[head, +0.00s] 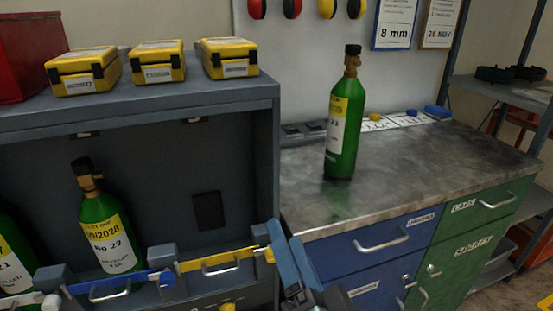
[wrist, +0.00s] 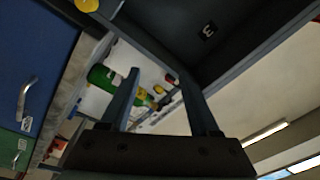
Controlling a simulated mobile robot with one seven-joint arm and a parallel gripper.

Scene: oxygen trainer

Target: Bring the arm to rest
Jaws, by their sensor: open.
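My gripper (head: 287,236) is at the bottom middle of the head view, in front of the right end of the grey rack. Its two fingers also show in the wrist view (wrist: 156,75), spread apart with nothing held between them. A green oxygen bottle (head: 344,130) stands upright on the metal worktop, to the right of and beyond my gripper. In the wrist view that bottle (wrist: 100,77) lies sideways in the picture, partly hidden behind one finger.
The grey rack (head: 150,110) holds green bottle No 22 (head: 105,232) and another green bottle (head: 14,255) at left. A yellow bar (head: 215,260) and a blue bar (head: 110,286) cross its front. Yellow cases (head: 84,73) stand on top. The worktop (head: 420,160) is mostly clear.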

